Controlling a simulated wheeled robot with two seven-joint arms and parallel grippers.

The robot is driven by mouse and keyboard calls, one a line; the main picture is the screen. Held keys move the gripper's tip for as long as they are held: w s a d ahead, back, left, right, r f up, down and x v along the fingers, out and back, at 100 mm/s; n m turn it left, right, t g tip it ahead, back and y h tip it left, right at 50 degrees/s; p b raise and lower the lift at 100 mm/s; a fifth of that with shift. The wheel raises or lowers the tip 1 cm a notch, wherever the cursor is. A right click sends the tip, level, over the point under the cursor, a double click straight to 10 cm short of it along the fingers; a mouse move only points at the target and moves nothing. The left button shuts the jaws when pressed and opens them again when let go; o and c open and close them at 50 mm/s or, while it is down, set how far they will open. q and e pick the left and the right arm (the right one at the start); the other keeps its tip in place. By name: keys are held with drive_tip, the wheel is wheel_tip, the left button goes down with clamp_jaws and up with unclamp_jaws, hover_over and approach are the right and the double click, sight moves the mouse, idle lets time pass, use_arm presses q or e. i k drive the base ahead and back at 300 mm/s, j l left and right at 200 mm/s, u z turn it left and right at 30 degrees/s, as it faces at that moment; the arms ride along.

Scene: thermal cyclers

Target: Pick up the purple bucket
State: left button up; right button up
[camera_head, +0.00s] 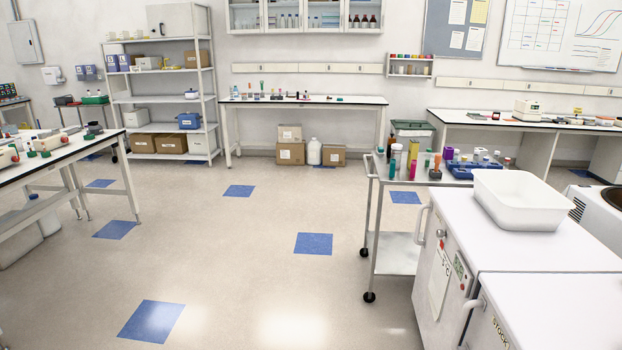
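I see no thing that is clearly a purple bucket. A small purple object (448,154) stands on the top of the metal cart (374,178), right of centre; it is too small to tell what it is. A magenta tube-like item (412,169) stands on the same cart, farther left. Neither of my grippers is in view.
A white tub (517,199) sits on a white cabinet (570,240) at the right front. A bench (60,155) stands at the left, with shelves (160,95) and another bench (305,101) at the back. The middle floor (250,250) is clear.

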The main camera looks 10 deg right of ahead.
sight(448, 154)
drive_tip(key=i+z, duration=0.15)
drive_tip(key=i, duration=0.7)
drive_tip(key=i+j+z, duration=0.1)
drive_tip(key=i, duration=0.7)
drive_tip(key=i+u, duration=0.15)
drive_tip(key=i, duration=0.75)
drive_tip(key=i+u, duration=0.1)
drive_tip(key=i, duration=0.75)
drive_tip(key=i+u, duration=0.15)
drive_tip(key=i, duration=0.75)
drive_tip(key=i+l+z, duration=0.15)
drive_tip(key=i+z, duration=0.2)
drive_tip(key=i, duration=0.9)
drive_tip(key=i+j+z, duration=0.15)
drive_tip(key=i+z, duration=0.2)
drive_tip(key=i, duration=0.85)
drive_tip(key=i+l+z, duration=0.1)
drive_tip(key=i+z, duration=0.85)
drive_tip(key=i+j+z, duration=0.3)
drive_tip(key=i+z, duration=0.2)
drive_tip(key=i+l+z, duration=0.25)
drive_tip(key=i+z, duration=0.2)
drive_tip(key=i+l+z, duration=0.1)
drive_tip(key=i+z, duration=0.75)
drive_tip(key=i+l+z, duration=0.65)
drive_tip(key=i+l, duration=0.05)
drive_tip(key=l, duration=0.1)
